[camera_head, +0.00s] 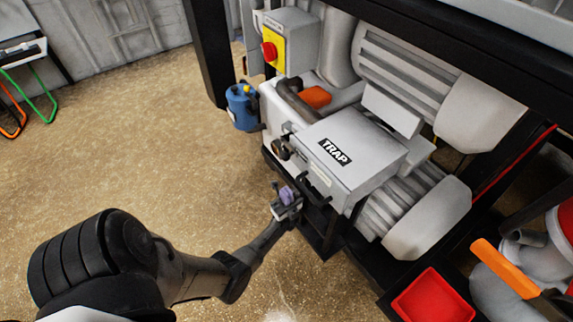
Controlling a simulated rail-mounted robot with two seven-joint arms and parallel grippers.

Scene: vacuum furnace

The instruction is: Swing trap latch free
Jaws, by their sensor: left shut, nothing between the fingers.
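The trap (375,162) is a light grey box with a black "TRAP" label on its top, in the middle of the head view. Dark latch-like hardware (316,192) sits low on its front face, and another dark fitting shows at its left corner. I cannot tell how the latch is set. My left gripper (284,191) is shut and empty, just in front of and to the left of the lower hardware. Its fingertips look purple and small; I cannot tell whether they touch the hardware. My right gripper is out of view.
A grey switch box (298,42) with a red knob stands behind the trap. A blue canister (243,108) is on the floor to the left. Ribbed motors and a black frame surround the trap. A red bin (434,298) is at lower right.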

